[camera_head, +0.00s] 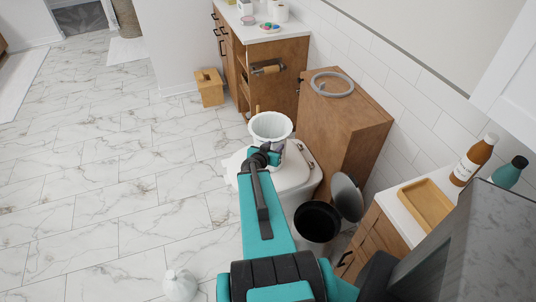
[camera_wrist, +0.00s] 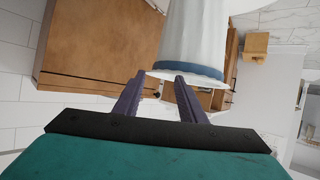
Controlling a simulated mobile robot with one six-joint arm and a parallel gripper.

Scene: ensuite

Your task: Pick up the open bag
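The open bag (camera_head: 271,123) is white and ribbed, with its round mouth facing up in the head view. It shows above the far part of the white toilet (camera_head: 292,172); I cannot tell whether it touches it. In the wrist view the bag (camera_wrist: 192,38) fills the top middle, with a blue band along its near edge. My gripper (camera_head: 263,156) is at the bag's near side. In the wrist view my gripper (camera_wrist: 160,76) has its two dark fingers apart, tips close to the blue band. Contact with the bag is unclear.
A white tied bag (camera_head: 180,285) lies on the floor. A black bin (camera_head: 317,221) with its lid raised stands right of the toilet. A wooden cabinet (camera_head: 340,125) carries a grey ring. A small wooden box (camera_head: 209,87) stands farther back.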

